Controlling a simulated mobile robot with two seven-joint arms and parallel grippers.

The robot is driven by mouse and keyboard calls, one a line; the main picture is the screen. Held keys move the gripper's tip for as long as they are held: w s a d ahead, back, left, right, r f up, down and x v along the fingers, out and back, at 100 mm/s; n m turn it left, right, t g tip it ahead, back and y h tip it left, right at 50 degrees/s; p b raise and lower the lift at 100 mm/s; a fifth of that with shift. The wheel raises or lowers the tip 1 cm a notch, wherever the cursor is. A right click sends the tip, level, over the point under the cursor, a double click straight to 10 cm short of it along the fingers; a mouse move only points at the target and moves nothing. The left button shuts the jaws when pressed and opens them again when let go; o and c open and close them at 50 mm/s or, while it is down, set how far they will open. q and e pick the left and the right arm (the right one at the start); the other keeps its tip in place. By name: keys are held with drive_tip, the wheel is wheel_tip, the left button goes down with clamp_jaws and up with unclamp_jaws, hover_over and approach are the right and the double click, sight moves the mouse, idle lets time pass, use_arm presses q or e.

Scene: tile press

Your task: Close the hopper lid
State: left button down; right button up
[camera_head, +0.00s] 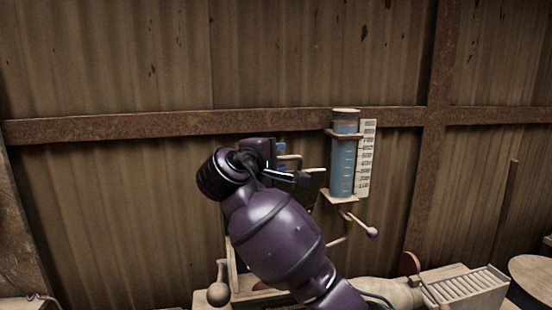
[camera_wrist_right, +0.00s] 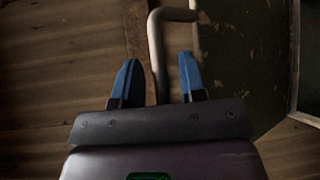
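My right gripper (camera_head: 289,162) is in front of the press near the middle of the head view, partly hidden by its own wrist. In the right wrist view its two blue fingers (camera_wrist_right: 158,80) are apart. A bent grey metal handle (camera_wrist_right: 155,45) runs between and past the fingertips; I see no clear contact. A dark, worn panel (camera_wrist_right: 238,60) behind the handle appears to be part of the hopper or its lid; I cannot tell which. In the head view, the handle (camera_head: 291,157) and the panel (camera_head: 316,186) show only in small part. My left gripper is not in view.
A clear cylinder of blue liquid (camera_head: 344,160) with a white scale (camera_head: 366,158) stands right of the gripper. A lever with a round knob (camera_head: 371,232) sits below it. A slatted wooden rack (camera_head: 465,288) is at lower right. Corrugated wall (camera_head: 110,200) lies behind.

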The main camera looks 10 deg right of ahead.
drive_tip(key=b+v, duration=0.1)
drive_tip(key=v, duration=1)
